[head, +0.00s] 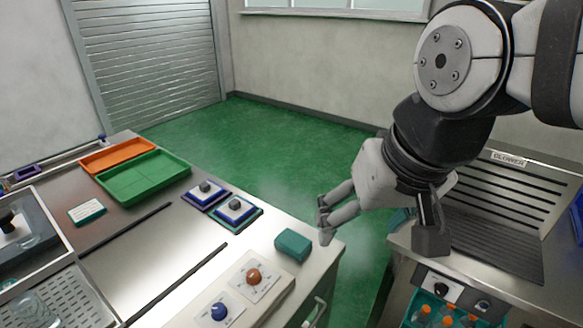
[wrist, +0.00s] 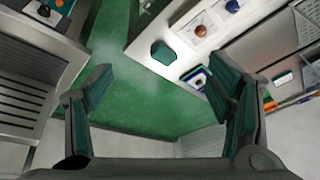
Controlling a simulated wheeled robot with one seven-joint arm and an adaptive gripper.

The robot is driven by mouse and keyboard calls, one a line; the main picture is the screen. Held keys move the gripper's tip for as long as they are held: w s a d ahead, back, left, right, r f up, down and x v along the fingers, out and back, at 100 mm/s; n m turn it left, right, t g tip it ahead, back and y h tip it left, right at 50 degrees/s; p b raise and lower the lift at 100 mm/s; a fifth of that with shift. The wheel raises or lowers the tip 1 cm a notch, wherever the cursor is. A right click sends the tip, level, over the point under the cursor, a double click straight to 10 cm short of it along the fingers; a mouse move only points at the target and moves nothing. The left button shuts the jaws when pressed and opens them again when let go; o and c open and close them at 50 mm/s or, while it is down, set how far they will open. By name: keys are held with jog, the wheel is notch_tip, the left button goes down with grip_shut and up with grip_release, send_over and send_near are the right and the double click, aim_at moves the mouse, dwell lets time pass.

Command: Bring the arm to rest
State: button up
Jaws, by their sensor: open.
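My gripper (head: 325,218) hangs over the right end of the workbench (head: 160,262) in the head view, at the end of my bent arm. In the wrist view my gripper (wrist: 162,100) has its two fingers wide apart with nothing between them but green floor. A teal block (head: 293,245) lies on the bench corner, just left of and below the fingers in the head view. It also shows in the wrist view (wrist: 163,53), beyond the fingers and apart from them.
An orange tray (head: 118,155), a green tray (head: 145,178) and two knobbed blocks (head: 236,209) stand on the bench. Panels with an orange knob (head: 254,277) and a blue knob (head: 219,311) are in front. A slatted metal station (head: 495,225) stands at right. Green floor (head: 255,150) lies open behind.

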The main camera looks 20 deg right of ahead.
jog(key=shift+s+d+f+n+h, duration=0.1)
jog(key=shift+s+n+h, duration=0.05)
jog(key=shift+s+n, duration=0.45)
jog(key=shift+s+d+f+n+h, duration=0.1)
jog(key=shift+s+n+h, duration=0.05)
jog(key=shift+s+n, duration=0.4)
jog(key=shift+o, duration=0.5)
